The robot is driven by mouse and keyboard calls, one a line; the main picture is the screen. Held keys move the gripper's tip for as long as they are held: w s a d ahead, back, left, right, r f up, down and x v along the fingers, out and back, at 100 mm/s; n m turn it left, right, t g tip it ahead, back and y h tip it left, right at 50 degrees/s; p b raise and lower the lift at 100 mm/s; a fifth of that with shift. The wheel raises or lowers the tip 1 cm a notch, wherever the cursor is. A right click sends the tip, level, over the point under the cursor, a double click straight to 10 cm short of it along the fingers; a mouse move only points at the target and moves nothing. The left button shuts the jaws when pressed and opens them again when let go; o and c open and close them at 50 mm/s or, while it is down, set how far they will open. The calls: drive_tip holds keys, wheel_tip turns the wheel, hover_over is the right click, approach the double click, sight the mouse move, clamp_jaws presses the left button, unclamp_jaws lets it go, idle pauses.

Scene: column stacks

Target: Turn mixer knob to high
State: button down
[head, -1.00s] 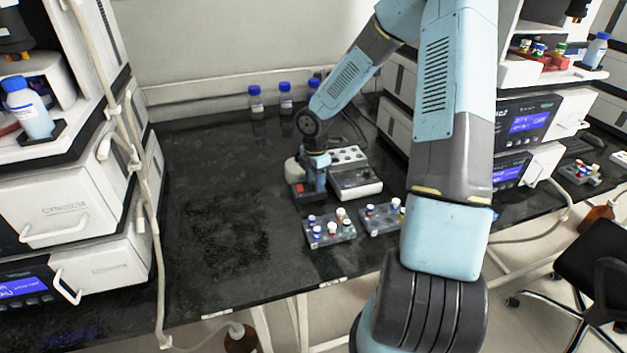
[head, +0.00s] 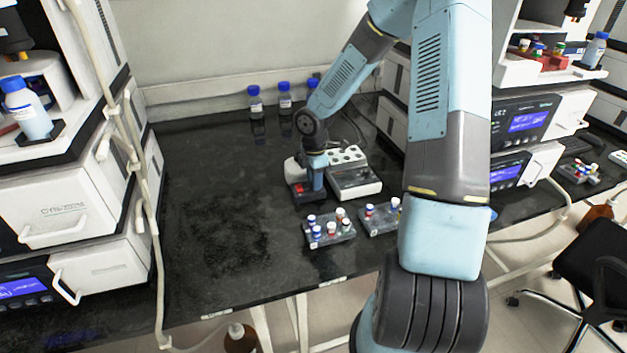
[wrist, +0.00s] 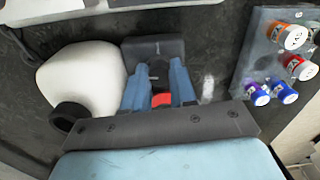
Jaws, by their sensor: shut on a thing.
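In the wrist view, the mixer shows a cream rounded body (wrist: 88,78) and a dark grey base (wrist: 155,48). My gripper (wrist: 160,88) has its two blue fingers over the base, with a red part (wrist: 162,100) seen between them. The fingers are close together on a small dark knob (wrist: 158,70), mostly hidden by them. In the head view, the mixer (head: 294,172) stands on the black bench, and my gripper (head: 317,178) points down at it from above. The knob's setting cannot be read.
A white heater-like block with round wells (head: 355,183) stands just right of the mixer. Two tube racks (head: 330,240) (head: 378,222) with coloured caps are in front. Blue-capped bottles (head: 285,100) stand at the back. The bench's left side (head: 215,220) is clear.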

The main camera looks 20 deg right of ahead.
drive_tip(key=m, duration=0.4)
drive_tip(key=shift+a, duration=0.1)
drive_tip(key=m, duration=0.4)
drive_tip(key=shift+w, duration=0.1)
drive_tip(key=m, duration=0.3)
drive_tip(key=shift+m, duration=0.3)
drive_tip(key=m, duration=0.4)
drive_tip(key=shift+m, duration=0.4)
drive_tip(key=c, duration=0.9)
unclamp_jaws()
